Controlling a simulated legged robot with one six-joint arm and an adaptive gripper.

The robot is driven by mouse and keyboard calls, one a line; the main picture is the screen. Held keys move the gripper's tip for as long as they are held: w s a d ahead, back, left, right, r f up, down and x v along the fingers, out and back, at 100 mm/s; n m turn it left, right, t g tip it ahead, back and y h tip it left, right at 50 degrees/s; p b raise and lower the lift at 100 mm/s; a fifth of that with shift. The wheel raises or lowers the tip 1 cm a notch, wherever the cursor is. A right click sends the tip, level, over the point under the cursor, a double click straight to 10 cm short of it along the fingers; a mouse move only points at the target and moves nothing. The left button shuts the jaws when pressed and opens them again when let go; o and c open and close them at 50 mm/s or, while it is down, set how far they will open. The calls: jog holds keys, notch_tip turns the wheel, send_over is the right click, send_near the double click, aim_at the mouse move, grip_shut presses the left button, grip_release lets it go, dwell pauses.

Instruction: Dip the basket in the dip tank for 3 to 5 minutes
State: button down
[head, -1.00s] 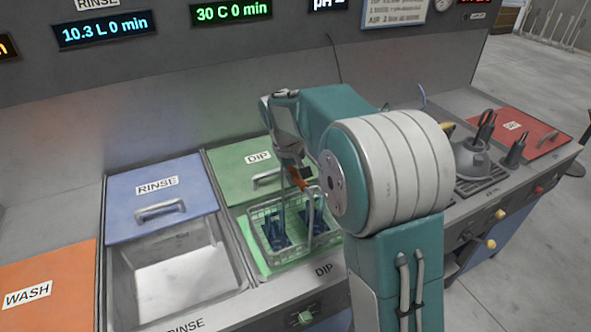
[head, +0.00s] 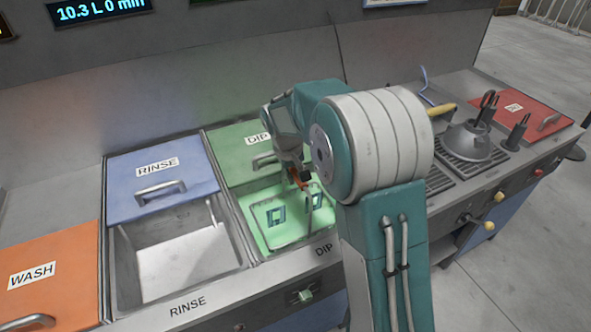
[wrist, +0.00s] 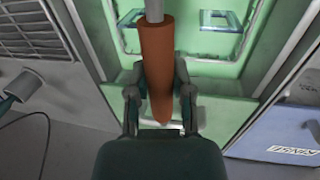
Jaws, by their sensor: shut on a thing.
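The dip tank (head: 243,214) is open, with its green DIP lid (head: 232,151) slid back, and holds glowing green liquid. The basket (head: 309,215) is down in the liquid; mostly its upright handle wire and faint outline show. Dark square pieces (head: 277,217) lie in it under the surface; they also show in the wrist view (wrist: 208,42). My gripper (head: 300,181) is above the tank, shut on the basket's orange handle grip (wrist: 157,60). My arm hides the tank's right side.
An open rinse tank (head: 185,262) with a blue lid (head: 160,187) is left of the dip tank. An orange WASH lid (head: 45,275) is farther left. A grey kettle-like vessel (head: 470,140) and a red lid (head: 525,115) are at right. The back wall rises behind.

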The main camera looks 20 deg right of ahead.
notch_tip(320, 180, down, 8)
jog(key=shift+f, duration=0.2)
dwell(0.8)
dwell(2.5)
